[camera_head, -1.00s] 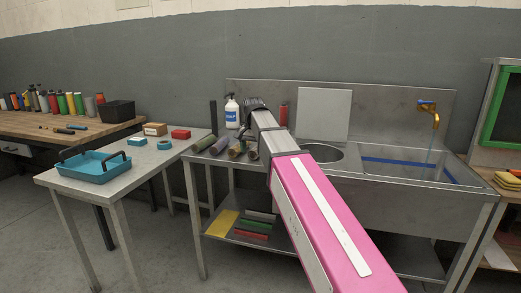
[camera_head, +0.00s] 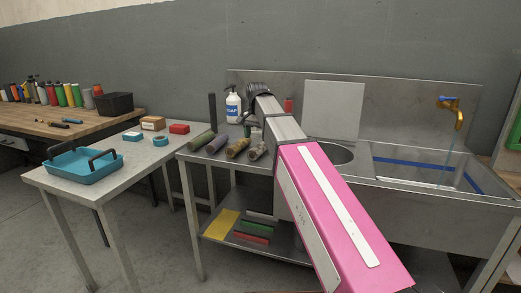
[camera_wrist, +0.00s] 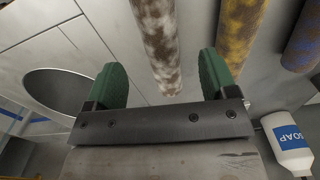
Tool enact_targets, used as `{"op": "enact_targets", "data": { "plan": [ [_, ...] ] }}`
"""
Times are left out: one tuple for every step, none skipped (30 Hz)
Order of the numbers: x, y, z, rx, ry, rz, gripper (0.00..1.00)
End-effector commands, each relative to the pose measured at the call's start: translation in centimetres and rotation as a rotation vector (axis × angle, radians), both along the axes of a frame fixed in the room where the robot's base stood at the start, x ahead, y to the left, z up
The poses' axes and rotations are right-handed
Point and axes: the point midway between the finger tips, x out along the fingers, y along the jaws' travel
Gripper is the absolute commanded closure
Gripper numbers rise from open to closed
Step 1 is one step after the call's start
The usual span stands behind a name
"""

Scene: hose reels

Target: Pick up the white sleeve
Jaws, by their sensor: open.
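The white sleeve, stained with brown, lies on the left steel top of the sink unit as the rightmost of the row in the head view (camera_head: 257,152). In the wrist view the white sleeve (camera_wrist: 158,38) runs down from the top edge, its near end between the two green fingers. My gripper (camera_wrist: 160,76) is open, with a finger on each side of the sleeve and gaps to both. I cannot tell the height between them.
A yellow-stained sleeve (camera_head: 237,148), a purple sleeve (camera_head: 217,143) and a green sleeve (camera_head: 202,140) lie to the left. A soap bottle (camera_head: 233,107) stands behind. The round basin (camera_head: 335,154) is to the right. A blue tray (camera_head: 85,168) sits on the left table.

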Motion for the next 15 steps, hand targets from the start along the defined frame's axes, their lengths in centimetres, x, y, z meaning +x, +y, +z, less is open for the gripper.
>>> {"op": "enact_targets", "data": {
  "plan": [
    [-0.1, 0.0, -0.8, 0.0, 0.001, 0.0, 0.21],
    [-0.1, 0.0, -1.1, 0.0, 0.001, 0.0, 0.21],
    [-0.1, 0.0, -1.5, 0.0, 0.0, 0.0, 0.21],
    [0.0, 0.0, -1.7, 0.0, 0.0, 0.0, 0.21],
    [0.0, 0.0, -1.9, 0.0, 0.0, 0.0, 0.21],
    [0.0, 0.0, -2.1, 0.0, 0.0, 0.0, 0.21],
    [0.0, 0.0, -2.2, 0.0, 0.0, 0.0, 0.21],
    [0.0, 0.0, -2.3, 0.0, 0.0, 0.0, 0.21],
    [0.0, 0.0, -2.5, 0.0, 0.0, 0.0, 0.21],
    [0.0, 0.0, -2.8, 0.0, 0.0, 0.0, 0.21],
    [0.0, -0.1, -3.1, 0.0, 0.0, 0.0, 0.21],
    [0.0, -0.1, -3.5, 0.0, 0.0, 0.0, 0.21],
    [0.0, -0.1, -3.9, 0.0, 0.0, 0.0, 0.21],
    [0.0, -0.1, -4.3, 0.0, 0.0, 0.0, 0.21],
    [0.0, -0.1, -4.9, 0.0, 0.001, 0.0, 0.21]
  ]
}}
